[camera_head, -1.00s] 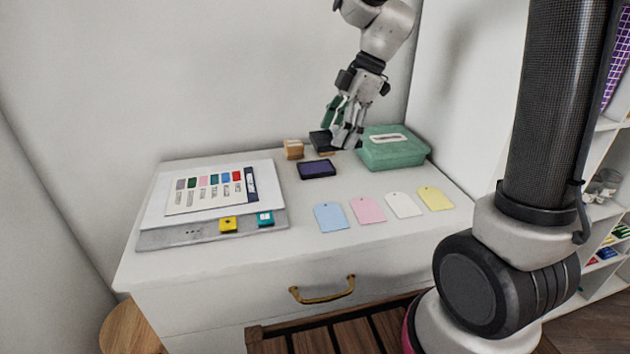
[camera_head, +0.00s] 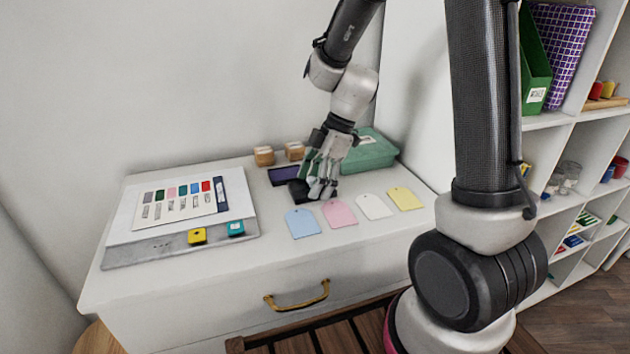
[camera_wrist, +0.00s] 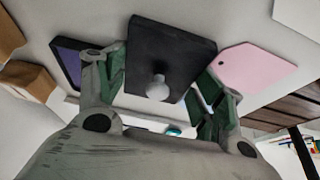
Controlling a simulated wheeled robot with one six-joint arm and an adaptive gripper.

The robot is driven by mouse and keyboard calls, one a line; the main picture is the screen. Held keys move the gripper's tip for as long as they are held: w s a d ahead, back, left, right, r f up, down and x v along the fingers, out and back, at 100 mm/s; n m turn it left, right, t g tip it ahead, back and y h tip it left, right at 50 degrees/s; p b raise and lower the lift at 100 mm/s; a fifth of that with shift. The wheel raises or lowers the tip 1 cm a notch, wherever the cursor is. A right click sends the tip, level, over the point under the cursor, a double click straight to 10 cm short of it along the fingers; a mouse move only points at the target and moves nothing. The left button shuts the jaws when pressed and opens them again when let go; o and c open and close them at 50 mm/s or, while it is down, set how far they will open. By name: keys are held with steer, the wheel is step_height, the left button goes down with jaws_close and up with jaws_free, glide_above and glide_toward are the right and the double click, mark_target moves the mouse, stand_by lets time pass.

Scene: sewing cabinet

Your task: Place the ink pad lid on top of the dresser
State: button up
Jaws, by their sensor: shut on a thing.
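The black ink pad lid (camera_head: 299,190) is a flat dark slab at my fingertips; it also shows in the wrist view (camera_wrist: 172,48), with a pale round knob. My gripper (camera_head: 318,190) is shut on the lid, one green-padded finger on either side. The lid is low, at or just above the white dresser's top (camera_head: 265,225); I cannot tell whether it touches. The purple ink pad (camera_head: 283,175) lies uncovered just behind the lid. My fingers hide part of the lid in the head view.
Blue, pink, white and yellow tags (camera_head: 340,214) lie in front of the lid. A green box (camera_head: 370,152) stands behind on the right, and two wooden blocks (camera_head: 264,156) behind the pad. A board with colour swatches (camera_head: 180,212) covers the left. Bare top remains near the front edge.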

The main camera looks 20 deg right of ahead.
steer(key=o, duration=0.9)
steer(key=shift+f, duration=0.15)
steer(key=v, duration=1.1)
steer(key=s+d+r+m+t+h, duration=0.1)
steer(key=s+d+r+m, duration=0.1)
steer(key=s+m, duration=0.4)
steer(key=s+d+r+m+t+h, duration=0.2)
steer(key=s+d+m, duration=0.3)
steer(key=s+m, duration=0.1)
steer(key=s+d+r+m+t+h, duration=0.1)
steer(key=s+d+r+m, duration=0.1)
steer(key=s+m, duration=0.4)
steer(key=shift+s+d+r, duration=0.4)
steer(key=shift+s+d, duration=0.05)
steer(key=shift+d, duration=0.4)
